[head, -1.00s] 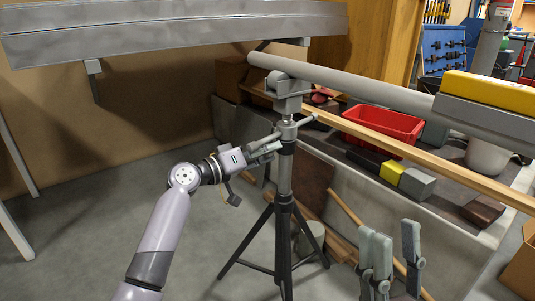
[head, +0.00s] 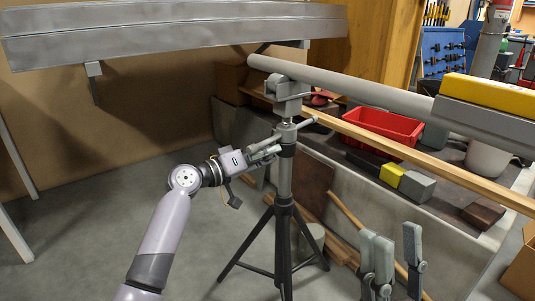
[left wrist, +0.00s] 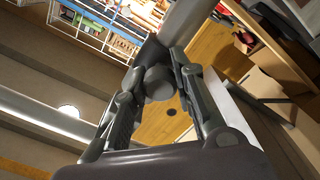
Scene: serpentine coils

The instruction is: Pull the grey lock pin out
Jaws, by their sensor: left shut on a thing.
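The grey lock pin (left wrist: 158,82) shows as a round knob between the two fingers in the left wrist view. In the head view it is mostly hidden by the fingers, at the side of the tripod stand (head: 285,175). My left gripper (head: 274,150) is shut on the pin, just below the stand's collar. How far the pin sits in the stand cannot be told. My right gripper (head: 394,238) stands at the lower right with its fingers pointing up, apart and empty.
A long grey pipe (head: 345,82) rests on the stand's head. A wooden rail (head: 420,163) runs behind the stand. A red bin (head: 380,130) and several blocks lie on the bench to the right. The floor left of the stand is clear.

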